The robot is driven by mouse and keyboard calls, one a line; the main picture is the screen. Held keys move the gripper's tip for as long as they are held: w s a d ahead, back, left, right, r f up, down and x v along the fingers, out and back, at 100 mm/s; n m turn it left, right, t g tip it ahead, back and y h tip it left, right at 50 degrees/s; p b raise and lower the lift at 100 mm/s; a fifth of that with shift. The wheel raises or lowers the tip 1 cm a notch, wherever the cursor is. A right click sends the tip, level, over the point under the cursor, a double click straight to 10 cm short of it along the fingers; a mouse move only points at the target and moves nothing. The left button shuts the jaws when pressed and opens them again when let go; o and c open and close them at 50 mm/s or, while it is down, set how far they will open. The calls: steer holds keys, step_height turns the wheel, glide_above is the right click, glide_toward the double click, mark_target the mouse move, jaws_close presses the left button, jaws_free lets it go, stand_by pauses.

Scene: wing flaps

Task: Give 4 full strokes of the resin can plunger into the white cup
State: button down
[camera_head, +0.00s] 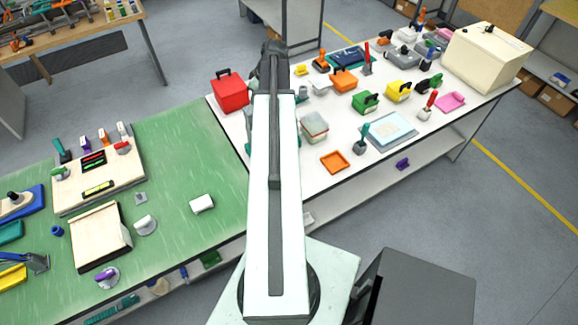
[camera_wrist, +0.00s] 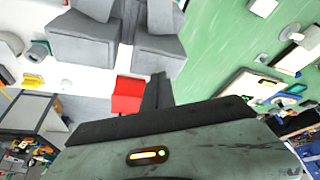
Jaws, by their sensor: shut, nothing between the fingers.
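My gripper shows in the wrist view (camera_wrist: 125,30) as two grey fingers at the top. It is shut, with nothing held. In the head view my arm hides most of it. A small grey can-like thing (camera_head: 303,93) stands on the white bench just right of my arm; I cannot tell whether it is the resin can. A grey round thing (camera_wrist: 38,50) shows left of my fingers in the wrist view, apart from them. A pale round shape (camera_wrist: 10,42) lies beside it at the picture's edge. I cannot make out the plunger or surely identify the white cup.
A red box (camera_head: 230,92) stands left of my arm, and a clear container (camera_head: 314,127) stands right. An orange tray (camera_head: 335,161) lies near the bench's front edge. Several boxes and tools crowd further right. The green mat (camera_head: 190,150) has free room near its middle.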

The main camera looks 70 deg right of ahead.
steer(key=shift+f, duration=0.1)
stand_by(0.3)
steer(key=shift+f+b, duration=1.95)
steer(key=shift+b, duration=0.05)
steer(key=shift+r, duration=0.2)
step_height(320, 180, up, 4)
steer(key=p, duration=0.4)
steer(key=shift+f, duration=0.1)
steer(key=shift+f, duration=0.2)
